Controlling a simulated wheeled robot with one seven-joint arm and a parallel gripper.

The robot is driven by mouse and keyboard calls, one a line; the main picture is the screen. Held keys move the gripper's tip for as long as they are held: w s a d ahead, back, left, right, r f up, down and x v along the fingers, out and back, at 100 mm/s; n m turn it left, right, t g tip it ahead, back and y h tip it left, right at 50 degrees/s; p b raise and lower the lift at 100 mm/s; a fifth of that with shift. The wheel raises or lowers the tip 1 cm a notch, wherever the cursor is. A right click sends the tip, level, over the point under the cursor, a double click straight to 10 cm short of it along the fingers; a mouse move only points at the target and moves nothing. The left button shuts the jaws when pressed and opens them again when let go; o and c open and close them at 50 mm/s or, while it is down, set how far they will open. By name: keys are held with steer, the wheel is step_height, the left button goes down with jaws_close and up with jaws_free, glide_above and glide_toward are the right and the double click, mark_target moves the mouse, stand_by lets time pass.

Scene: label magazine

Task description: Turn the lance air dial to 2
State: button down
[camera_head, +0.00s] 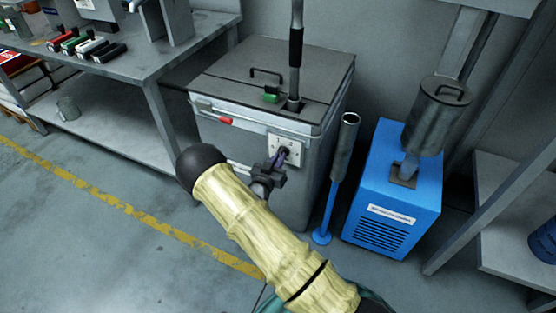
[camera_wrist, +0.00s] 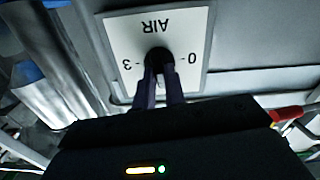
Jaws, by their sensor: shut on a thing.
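The lance air dial is a black knob (camera_wrist: 158,56) on a white plate (camera_wrist: 198,32), seen upside down in the wrist view. The plate reads AIR, with 3 at the picture's left and 0 at its right; other marks are hidden behind my fingers. In the head view the plate (camera_head: 297,152) is on the front of a grey metal cabinet (camera_head: 225,139). My gripper (camera_wrist: 161,76) is shut on the knob, with its fingers reaching straight to it. It also shows in the head view (camera_head: 281,157). I cannot tell which number the knob points to.
A red-tipped handle (camera_head: 222,120) sticks out on the cabinet front, left of the plate. A tube on a blue stand (camera_head: 330,195) and a blue machine (camera_head: 385,215) stand close on the right. A workbench (camera_head: 150,70) is at left. The floor at front left is clear.

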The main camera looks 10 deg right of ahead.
steer(key=shift+d+r+m+b, duration=0.1)
steer(key=shift+m+b, duration=0.35)
steer(key=shift+m, duration=1.35)
steer(key=shift+d+m+b, duration=0.1)
steer(key=shift+m+b, duration=0.3)
steer(key=shift+m, duration=1.4)
steer(key=c, duration=1.5)
jaws_free()
steer(key=shift+o, duration=0.2)
steer(key=shift+a, duration=0.1)
steer(key=p+v, duration=0.2)
steer(key=v, duration=1.5)
steer(key=shift+s+p, duration=0.15)
steer(key=shift+p, duration=0.25)
